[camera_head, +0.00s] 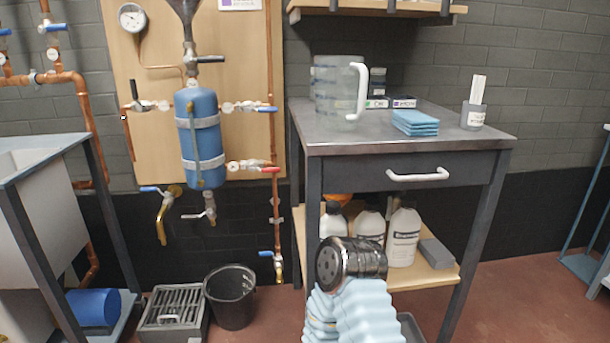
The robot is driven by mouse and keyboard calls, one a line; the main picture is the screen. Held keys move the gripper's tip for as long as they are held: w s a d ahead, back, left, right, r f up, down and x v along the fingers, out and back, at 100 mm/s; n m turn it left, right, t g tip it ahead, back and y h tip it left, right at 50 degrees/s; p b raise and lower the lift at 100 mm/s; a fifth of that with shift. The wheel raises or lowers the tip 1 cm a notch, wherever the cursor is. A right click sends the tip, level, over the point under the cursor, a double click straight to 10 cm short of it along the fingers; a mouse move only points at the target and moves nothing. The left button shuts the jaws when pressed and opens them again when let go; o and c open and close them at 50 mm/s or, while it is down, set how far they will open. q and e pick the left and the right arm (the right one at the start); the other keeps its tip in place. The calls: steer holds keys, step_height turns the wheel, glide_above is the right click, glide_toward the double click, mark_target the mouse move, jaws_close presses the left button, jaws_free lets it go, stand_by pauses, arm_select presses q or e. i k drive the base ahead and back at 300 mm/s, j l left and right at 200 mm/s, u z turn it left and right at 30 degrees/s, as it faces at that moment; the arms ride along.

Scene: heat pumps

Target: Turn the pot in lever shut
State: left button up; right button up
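The pot, a blue upright cylinder (201,138) with two pale straps, is fixed to a wooden wall board. Valves surround it: a dark lever (209,59) lies level above it, a black lever (134,88) stands upright at upper left, a blue lever (264,109) lies level at upper right, and a red lever (270,169) lies level at lower right. Below are a blue lever (150,189) on a brass tap and a grey lever (193,215). I cannot tell which is the pot in lever; no label is readable. No gripper fingers are visible.
A dark-topped trolley (310,146) stands right of the board, bearing a clear jug (338,95) and blue cloths (415,121). A black-ended, pale-blue ribbed thing (352,258) blocks the lower middle.

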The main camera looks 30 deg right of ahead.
mark_target(252, 168)
steer(key=i+j+z, duration=0.1)
steer(key=z, duration=0.35)
steer(key=i+j+z, duration=0.15)
steer(key=z, duration=0.3)
steer(key=j+z, duration=0.2)
steer(key=z, duration=0.25)
steer(key=i+j+z, duration=0.1)
steer(key=j+z, duration=0.15)
steer(key=z, duration=0.15)
steer(key=i+j, duration=0.15)
steer(key=j, duration=0.2)
steer(key=i+j, duration=0.1)
steer(key=j, duration=0.25)
steer(key=i+j, duration=0.15)
steer(key=j, duration=0.2)
steer(key=i+j, duration=0.15)
steer(key=j, duration=0.2)
